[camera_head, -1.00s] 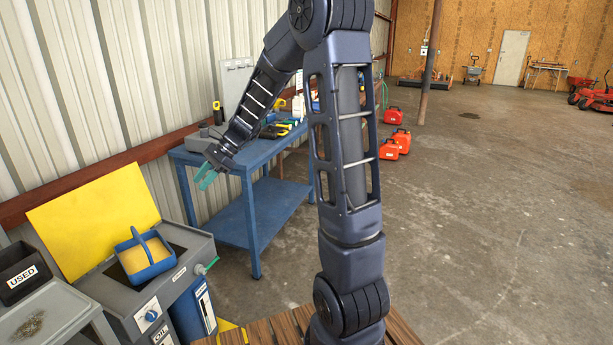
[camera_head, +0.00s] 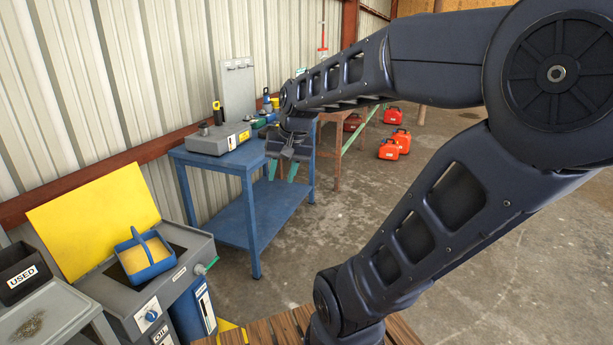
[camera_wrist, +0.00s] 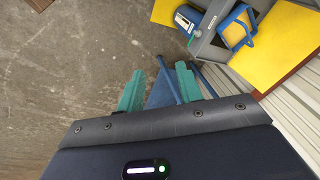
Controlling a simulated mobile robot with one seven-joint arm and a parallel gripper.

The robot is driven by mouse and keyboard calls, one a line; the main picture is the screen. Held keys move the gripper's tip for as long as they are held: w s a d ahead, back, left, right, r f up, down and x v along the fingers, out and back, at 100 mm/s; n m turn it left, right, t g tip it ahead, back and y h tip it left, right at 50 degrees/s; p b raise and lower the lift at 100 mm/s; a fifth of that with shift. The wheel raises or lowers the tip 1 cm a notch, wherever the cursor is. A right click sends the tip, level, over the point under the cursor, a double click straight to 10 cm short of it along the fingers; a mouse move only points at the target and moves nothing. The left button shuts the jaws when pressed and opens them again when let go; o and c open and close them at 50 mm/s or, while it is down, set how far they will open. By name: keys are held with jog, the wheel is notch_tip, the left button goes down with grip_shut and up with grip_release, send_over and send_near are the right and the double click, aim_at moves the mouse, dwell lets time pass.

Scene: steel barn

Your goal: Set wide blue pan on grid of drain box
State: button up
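The blue pan (camera_head: 133,268) has an upright handle arched over it and a yellow inside. It sits on top of the grey drain box (camera_head: 196,248), whose yellow lid stands open behind. The grid under the pan is mostly hidden. The pan (camera_wrist: 222,34) and the drain box (camera_wrist: 203,47) also show at the upper right of the wrist view. My gripper (camera_head: 282,172) has teal fingers spread apart with nothing between them. It is by the right end of the blue bench, well apart from the pan. The open fingers also show in the wrist view (camera_wrist: 160,90).
The blue bench (camera_head: 205,161) with a grey device and tools stands along the wall behind the drain box. A black bin marked USED (camera_head: 20,272) and a grey cart (camera_head: 62,305) are at the left. Red cans (camera_head: 390,149) stand on the floor. The floor at right is open.

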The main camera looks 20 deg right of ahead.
jog(key=s+d+n+t+h, duration=0.1)
jog(key=s+d+n+h, duration=0.1)
jog(key=s+d, duration=0.2)
jog(key=shift+s+d+r+n+t, duration=0.15)
jog(key=shift+s+d+n+t, duration=0.15)
jog(key=shift+s+d, duration=0.15)
dwell(1.6)
